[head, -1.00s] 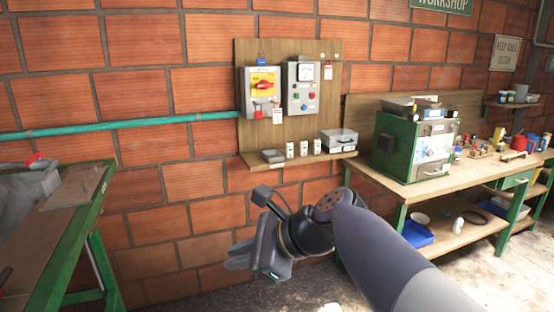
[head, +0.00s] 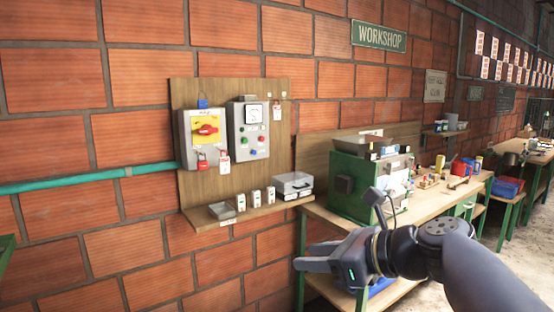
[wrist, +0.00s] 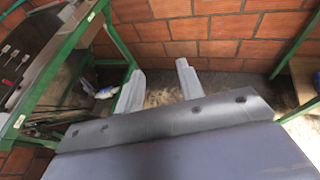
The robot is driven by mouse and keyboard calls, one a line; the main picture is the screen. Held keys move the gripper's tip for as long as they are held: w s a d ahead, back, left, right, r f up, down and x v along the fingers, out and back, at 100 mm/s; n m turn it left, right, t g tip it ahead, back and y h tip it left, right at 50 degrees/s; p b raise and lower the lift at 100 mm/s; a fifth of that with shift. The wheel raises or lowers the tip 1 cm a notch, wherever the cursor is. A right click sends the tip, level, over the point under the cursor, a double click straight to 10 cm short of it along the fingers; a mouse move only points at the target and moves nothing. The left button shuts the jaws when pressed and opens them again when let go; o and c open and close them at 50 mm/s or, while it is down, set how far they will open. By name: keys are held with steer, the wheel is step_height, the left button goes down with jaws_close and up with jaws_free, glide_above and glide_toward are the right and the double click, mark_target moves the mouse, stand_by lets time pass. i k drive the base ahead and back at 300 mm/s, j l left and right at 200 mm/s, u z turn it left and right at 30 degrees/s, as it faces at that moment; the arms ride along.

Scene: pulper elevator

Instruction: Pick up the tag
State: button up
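A white tag (head: 224,162) with red print hangs beside a red padlock (head: 202,160), below the yellow isolator with a red handle (head: 206,129). A second white tag (head: 277,112) hangs near the upper right of the wooden board (head: 285,150). Which tag is meant, I cannot tell. My gripper (head: 303,258) is below and to the right of the board, pointing left, away from both tags. In the wrist view my gripper (wrist: 159,86) has its two fingers apart with nothing between them. No tag shows in that view.
The board's shelf (head: 243,218) holds small switch boxes and a clear-lidded case (head: 292,186). A green machine (head: 352,184) stands on the workbench (head: 330,218) behind my arm. A teal pipe (head: 80,182) runs along the wall. A green-framed bench (wrist: 70,70) is left in the wrist view.

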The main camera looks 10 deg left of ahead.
mark_target(224, 161)
steer(key=i+j+z, duration=0.1)
steer(key=j, duration=0.2)
steer(key=i+j+z, duration=0.25)
steer(key=j, duration=0.4)
steer(key=i+j+z, duration=0.1)
steer(key=i+j, duration=0.15)
steer(key=i+j+z, duration=0.1)
steer(key=j, duration=0.35)
steer(key=i+j+z, duration=0.15)
steer(key=j, duration=0.25)
steer(key=i+j, duration=0.1)
steer(key=j, duration=0.3)
steer(key=i+j, duration=0.1)
steer(key=j, duration=0.25)
steer(key=i+j, duration=0.1)
steer(key=j, duration=0.3)
